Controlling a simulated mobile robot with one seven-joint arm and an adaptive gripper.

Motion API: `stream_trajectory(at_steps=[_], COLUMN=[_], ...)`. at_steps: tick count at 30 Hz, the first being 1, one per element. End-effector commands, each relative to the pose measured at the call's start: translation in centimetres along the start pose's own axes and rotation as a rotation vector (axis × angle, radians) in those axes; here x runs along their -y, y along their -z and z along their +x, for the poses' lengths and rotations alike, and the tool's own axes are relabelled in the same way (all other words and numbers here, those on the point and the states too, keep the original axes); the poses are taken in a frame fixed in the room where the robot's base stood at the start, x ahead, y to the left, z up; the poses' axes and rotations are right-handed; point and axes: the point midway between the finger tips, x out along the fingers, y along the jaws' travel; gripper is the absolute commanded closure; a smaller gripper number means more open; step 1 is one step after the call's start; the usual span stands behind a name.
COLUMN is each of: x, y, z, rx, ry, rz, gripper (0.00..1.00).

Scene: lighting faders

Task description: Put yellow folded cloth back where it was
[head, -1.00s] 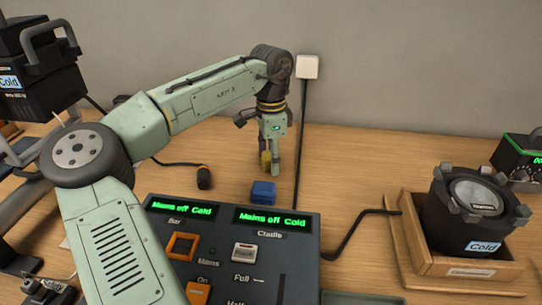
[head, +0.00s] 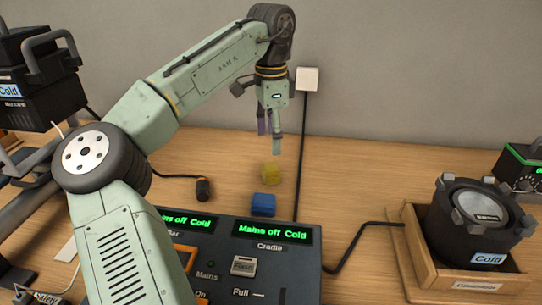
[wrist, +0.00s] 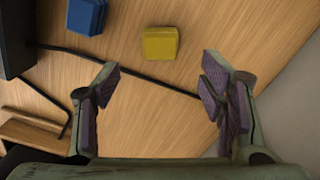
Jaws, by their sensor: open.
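The yellow folded cloth (head: 271,173) lies on the wooden table, just behind a blue folded piece (head: 263,204). In the wrist view the yellow cloth (wrist: 160,43) is whole and uncovered, with the blue piece (wrist: 88,16) to its left. My gripper (head: 269,138) is raised above the table behind the cloth, apart from it. In the wrist view its fingers (wrist: 158,90) are spread wide with only bare table and a cable between them.
A dark control panel (head: 222,242) with green displays reading "Mains off Cold" stands in front of the blue piece. A black cable (head: 301,150) runs down from a white wall box (head: 307,79). A dark lamp (head: 472,222) marked "Cold" sits in a wooden cradle (head: 413,250) at right.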

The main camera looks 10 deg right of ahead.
Motion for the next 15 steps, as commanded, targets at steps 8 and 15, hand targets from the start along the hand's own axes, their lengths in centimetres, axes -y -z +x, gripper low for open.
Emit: stream_trajectory(at_steps=[8,15], x=[0.0,0.0], y=[0.0,0.0], z=[-2.5,-2.6], rx=[0.001,0.001], ry=[0.001,0.000], rz=[-0.001,-0.001], gripper=[0.36,0.36])
